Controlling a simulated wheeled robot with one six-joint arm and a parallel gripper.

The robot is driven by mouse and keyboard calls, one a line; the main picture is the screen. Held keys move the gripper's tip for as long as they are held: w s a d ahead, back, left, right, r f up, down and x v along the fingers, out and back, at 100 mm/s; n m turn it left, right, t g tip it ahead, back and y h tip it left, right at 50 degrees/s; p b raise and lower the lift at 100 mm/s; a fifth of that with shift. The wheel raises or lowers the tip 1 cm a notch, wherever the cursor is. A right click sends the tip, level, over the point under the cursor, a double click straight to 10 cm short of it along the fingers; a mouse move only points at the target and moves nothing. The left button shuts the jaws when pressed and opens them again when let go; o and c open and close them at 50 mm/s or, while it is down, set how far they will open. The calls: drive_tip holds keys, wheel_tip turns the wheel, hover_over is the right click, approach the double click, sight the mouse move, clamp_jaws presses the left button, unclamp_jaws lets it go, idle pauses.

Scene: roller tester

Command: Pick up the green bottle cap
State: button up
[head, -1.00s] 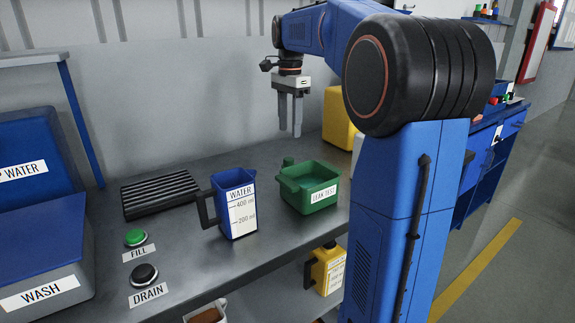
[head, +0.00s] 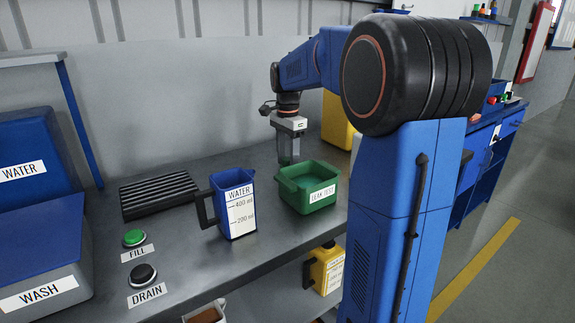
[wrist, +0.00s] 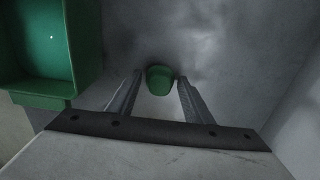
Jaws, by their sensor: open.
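The green bottle cap (wrist: 160,79) stands on the grey bench in the wrist view, just beyond and between my fingertips. It is apart from both fingers, with bare bench around it. My gripper (wrist: 157,88) is open and empty, with one finger on each side of the cap's line. In the head view my gripper (head: 288,162) points down behind the green leak test tray (head: 309,203). The cap is hidden there behind the tray and my gripper.
The leak test tray also shows at the left of the wrist view (wrist: 72,50), close to my left finger. A blue water jug (head: 233,204) stands left of the tray. A black ribbed rack (head: 158,195) lies further left. A yellow container (head: 337,120) stands behind my gripper.

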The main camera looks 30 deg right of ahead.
sight(288, 159)
drive_tip(key=shift+f, duration=0.1)
drive_tip(key=c, duration=0.9)
drive_tip(key=shift+c, duration=0.2)
wheel_tip(288, 159, up, 10)
